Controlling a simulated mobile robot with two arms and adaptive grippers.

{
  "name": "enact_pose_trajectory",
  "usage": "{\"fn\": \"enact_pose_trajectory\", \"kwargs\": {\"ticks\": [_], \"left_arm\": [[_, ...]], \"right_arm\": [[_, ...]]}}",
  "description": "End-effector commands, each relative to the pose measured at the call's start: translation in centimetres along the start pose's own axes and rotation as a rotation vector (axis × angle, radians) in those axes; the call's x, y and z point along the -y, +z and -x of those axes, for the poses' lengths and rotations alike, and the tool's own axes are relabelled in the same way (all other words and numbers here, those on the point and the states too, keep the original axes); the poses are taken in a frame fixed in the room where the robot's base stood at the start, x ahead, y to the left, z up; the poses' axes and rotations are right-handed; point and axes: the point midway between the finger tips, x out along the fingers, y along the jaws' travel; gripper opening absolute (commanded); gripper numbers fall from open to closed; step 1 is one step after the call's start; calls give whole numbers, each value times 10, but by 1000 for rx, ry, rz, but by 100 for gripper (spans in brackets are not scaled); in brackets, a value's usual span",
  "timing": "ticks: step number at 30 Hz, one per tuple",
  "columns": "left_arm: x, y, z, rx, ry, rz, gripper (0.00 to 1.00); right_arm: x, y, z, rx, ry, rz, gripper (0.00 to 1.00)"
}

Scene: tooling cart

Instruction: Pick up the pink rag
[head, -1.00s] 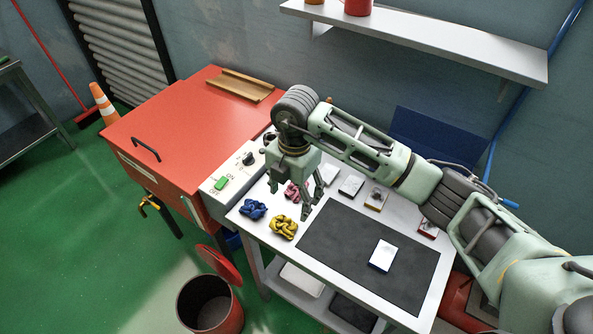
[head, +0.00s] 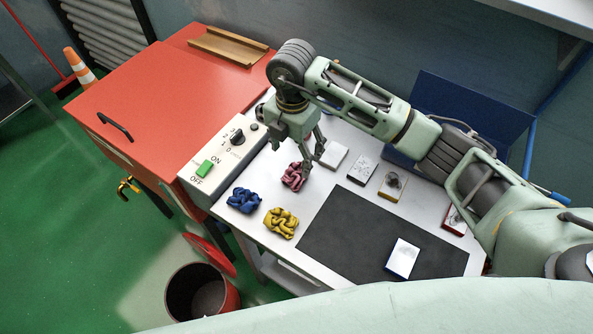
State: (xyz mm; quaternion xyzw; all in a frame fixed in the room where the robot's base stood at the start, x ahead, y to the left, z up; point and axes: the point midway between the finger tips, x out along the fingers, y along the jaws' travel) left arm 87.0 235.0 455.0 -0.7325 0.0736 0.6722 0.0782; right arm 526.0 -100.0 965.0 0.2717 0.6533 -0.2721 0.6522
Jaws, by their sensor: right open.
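The pink rag (head: 293,177) lies crumpled on the white cart top, behind the yellow rag (head: 282,223) and to the right of the blue rag (head: 243,200). My right gripper (head: 309,170) is open and points down at the pink rag, with its fingers at the rag's right side and partly over it. I cannot tell whether the fingers touch it. My left gripper is not in view.
A control panel with a green switch (head: 203,168) and a red cabinet (head: 150,95) border the cart on the left. Several small boxes, a white one (head: 333,155) nearest, line the back. A dark mat (head: 360,235) covers the front right. An open bin (head: 203,293) stands below.

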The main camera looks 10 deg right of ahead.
Motion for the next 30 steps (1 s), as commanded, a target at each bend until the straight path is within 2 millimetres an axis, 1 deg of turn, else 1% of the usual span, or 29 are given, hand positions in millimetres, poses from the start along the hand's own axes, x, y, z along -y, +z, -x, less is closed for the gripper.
{"fn": "enact_pose_trajectory", "kwargs": {"ticks": [7, 12, 15, 17, 20, 25, 30], "left_arm": [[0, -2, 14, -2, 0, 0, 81], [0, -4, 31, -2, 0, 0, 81], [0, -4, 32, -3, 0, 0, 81], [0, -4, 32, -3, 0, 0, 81], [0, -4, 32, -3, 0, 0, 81], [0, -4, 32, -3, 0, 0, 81], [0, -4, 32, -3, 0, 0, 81]], "right_arm": [[3, 0, -25, -3, -4, 0, 70], [8, 1, -49, -3, -5, -1, 70], [7, 1, -64, -3, -2, 1, 70], [7, 1, -69, -2, -2, 1, 70], [7, 1, -73, -1, -1, 1, 70], [7, 2, -73, 0, -1, 1, 70], [7, 2, -73, 0, -1, 1, 55]]}}
